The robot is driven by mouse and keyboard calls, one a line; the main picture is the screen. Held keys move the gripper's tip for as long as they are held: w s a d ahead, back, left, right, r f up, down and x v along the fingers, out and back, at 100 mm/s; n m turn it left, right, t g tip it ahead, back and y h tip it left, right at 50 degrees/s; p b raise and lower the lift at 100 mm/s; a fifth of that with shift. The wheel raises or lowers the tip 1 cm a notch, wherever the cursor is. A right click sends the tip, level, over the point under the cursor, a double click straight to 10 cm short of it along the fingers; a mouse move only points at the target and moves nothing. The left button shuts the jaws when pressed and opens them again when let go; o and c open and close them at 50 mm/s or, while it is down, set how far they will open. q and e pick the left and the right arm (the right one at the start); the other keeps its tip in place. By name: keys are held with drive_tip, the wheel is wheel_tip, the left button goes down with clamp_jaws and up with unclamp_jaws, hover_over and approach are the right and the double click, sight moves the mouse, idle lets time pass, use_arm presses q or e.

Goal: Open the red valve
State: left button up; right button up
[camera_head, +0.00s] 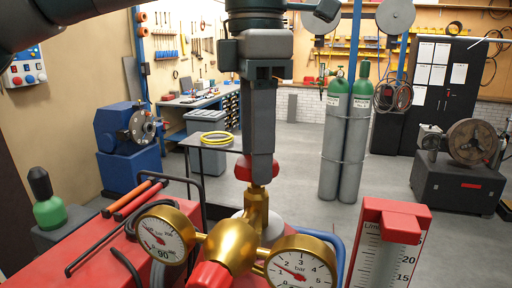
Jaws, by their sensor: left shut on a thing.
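The red valve (243,170) is a round red knob on top of an upright brass stem (257,205), in the middle of the head view. My left gripper (262,168) points straight down from above and is shut on the red valve. Its grey fingers hide much of the knob, so how far the knob is turned cannot be told. The brass stem belongs to a brass regulator (232,246) with two round gauges, a left one (164,234) and a right one (300,268). My right gripper is not in view.
A second red knob (210,276) sits at the regulator's front. A red flowmeter (388,245) stands close at the right. Red-handled tools (133,200) and a green bottle (47,208) are at the left. Grey-green cylinders (345,150) stand farther back, with open floor around them.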

use_arm(q)
drive_tip(key=n+b, duration=0.3)
drive_tip(key=n, duration=0.1)
drive_tip(key=shift+f+b, duration=0.2)
drive_tip(key=shift+b, duration=0.2)
drive_tip(key=n+b, duration=0.1)
drive_tip(key=n, duration=0.1)
drive_tip(key=shift+n+b, duration=0.4)
drive_tip(key=n+b, duration=0.2)
drive_tip(key=n, duration=0.1)
drive_tip(key=shift+r+n, duration=0.1)
drive_tip(key=shift+n, duration=0.2)
drive_tip(key=n+b, duration=0.2)
drive_tip(key=n, duration=0.2)
drive_tip(key=shift+r+n+b, duration=0.15)
drive_tip(key=shift+n+b, duration=0.45)
drive_tip(key=shift+n, duration=1.1)
drive_tip(key=o, duration=1.1)
drive_tip(key=shift+c, duration=0.2)
